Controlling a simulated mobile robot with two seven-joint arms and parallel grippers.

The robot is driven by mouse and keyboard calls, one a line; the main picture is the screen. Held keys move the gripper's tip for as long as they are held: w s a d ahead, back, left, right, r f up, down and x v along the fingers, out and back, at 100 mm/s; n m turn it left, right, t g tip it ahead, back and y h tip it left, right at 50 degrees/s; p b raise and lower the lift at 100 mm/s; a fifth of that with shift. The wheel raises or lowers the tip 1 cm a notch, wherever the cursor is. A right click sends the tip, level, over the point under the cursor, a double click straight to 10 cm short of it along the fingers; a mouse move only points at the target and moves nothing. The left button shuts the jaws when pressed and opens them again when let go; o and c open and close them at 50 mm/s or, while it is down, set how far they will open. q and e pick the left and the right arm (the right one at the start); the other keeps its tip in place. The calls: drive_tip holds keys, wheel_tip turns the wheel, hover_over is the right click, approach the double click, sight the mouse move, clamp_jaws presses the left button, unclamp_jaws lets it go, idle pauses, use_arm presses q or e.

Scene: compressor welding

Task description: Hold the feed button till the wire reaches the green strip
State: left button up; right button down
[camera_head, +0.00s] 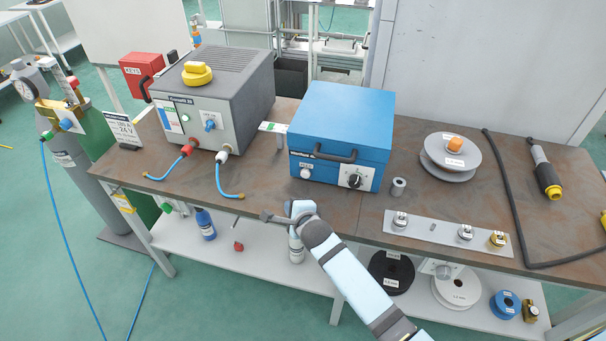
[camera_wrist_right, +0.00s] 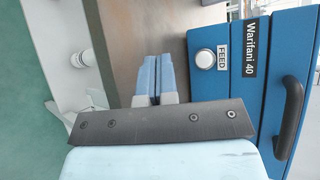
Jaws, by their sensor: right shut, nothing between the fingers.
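The feed button (camera_head: 305,172) is a round white button on the front of the blue wire feeder box (camera_head: 340,115). In the right wrist view the button (camera_wrist_right: 205,59) sits beside its FEED label, right of my fingers. My right gripper (camera_head: 299,207) is shut and empty, in front of and below the button, apart from it. Its light blue fingers (camera_wrist_right: 151,75) are together in the wrist view. A small white plate (camera_head: 268,126) with a green mark stands out from the feeder's left side. I cannot make out any wire there. My left gripper is not in view.
A dark knob (camera_head: 354,181) and a handle (camera_head: 334,154) are on the feeder's front. A grey welding unit (camera_head: 213,100) with blue hoses stands left. A grey spool (camera_head: 450,155) and a fitting plate (camera_head: 447,233) lie right. Bare bench top lies before the feeder.

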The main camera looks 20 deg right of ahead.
sight(305, 174)
drive_tip(key=w+d, duration=0.1)
drive_tip(key=w, duration=0.1)
drive_tip(key=w+d+b, duration=0.1)
drive_tip(key=w+d, duration=0.2)
drive_tip(key=w, duration=0.1)
drive_tip(key=shift+w+d+f+b, duration=0.1)
drive_tip(key=shift+w+d+b, duration=0.1)
drive_tip(key=shift+b, duration=0.15)
drive_tip(key=shift+w+d, duration=0.3)
drive_tip(key=shift+w, duration=0.2)
drive_tip(key=shift+w, duration=0.1)
idle(1.5)
drive_tip(key=shift+w+d, duration=0.2)
drive_tip(key=shift+w, duration=0.1)
drive_tip(key=shift+w+d, duration=0.3)
drive_tip(key=shift+w, duration=0.05)
idle(3.3)
idle(0.3)
drive_tip(key=shift+s+a+p, duration=0.4)
drive_tip(key=shift+s+a, duration=0.15)
drive_tip(key=shift+s, duration=0.2)
